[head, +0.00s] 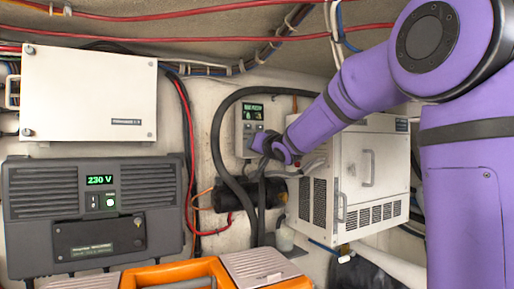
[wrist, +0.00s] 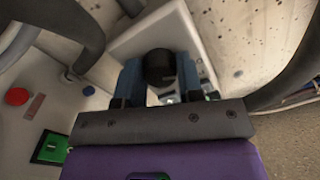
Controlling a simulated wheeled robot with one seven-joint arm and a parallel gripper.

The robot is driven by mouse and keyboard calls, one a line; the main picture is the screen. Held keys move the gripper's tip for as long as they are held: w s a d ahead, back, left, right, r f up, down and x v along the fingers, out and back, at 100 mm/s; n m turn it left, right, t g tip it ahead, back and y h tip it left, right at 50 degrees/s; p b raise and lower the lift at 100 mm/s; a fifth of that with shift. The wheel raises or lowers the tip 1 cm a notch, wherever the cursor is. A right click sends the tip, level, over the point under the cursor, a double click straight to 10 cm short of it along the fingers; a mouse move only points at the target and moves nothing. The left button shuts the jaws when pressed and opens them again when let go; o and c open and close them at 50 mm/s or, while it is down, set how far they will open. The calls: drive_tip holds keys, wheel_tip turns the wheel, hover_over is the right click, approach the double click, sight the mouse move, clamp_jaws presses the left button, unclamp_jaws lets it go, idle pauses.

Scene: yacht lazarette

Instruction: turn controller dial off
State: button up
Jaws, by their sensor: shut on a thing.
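The controller's pale face (wrist: 130,42) shows around the dial there. The dial's mark is not visible, so its setting cannot be told. In the head view the dial is hidden by my gripper.
A white metal cabinet (head: 338,180) with handles and vents stands close right of the controller, beneath my arm. Black hoses (head: 216,150) loop beside and below the controller. A grey 230 V unit (head: 92,215) and a white box (head: 88,92) are at left. An orange case (head: 175,274) is in front.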

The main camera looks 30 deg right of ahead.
drive_tip(key=o, duration=0.9)
drive_tip(key=s, duration=1)
drive_tip(key=shift+s, duration=0.4)
drive_tip(key=shift+s+f, duration=0.1)
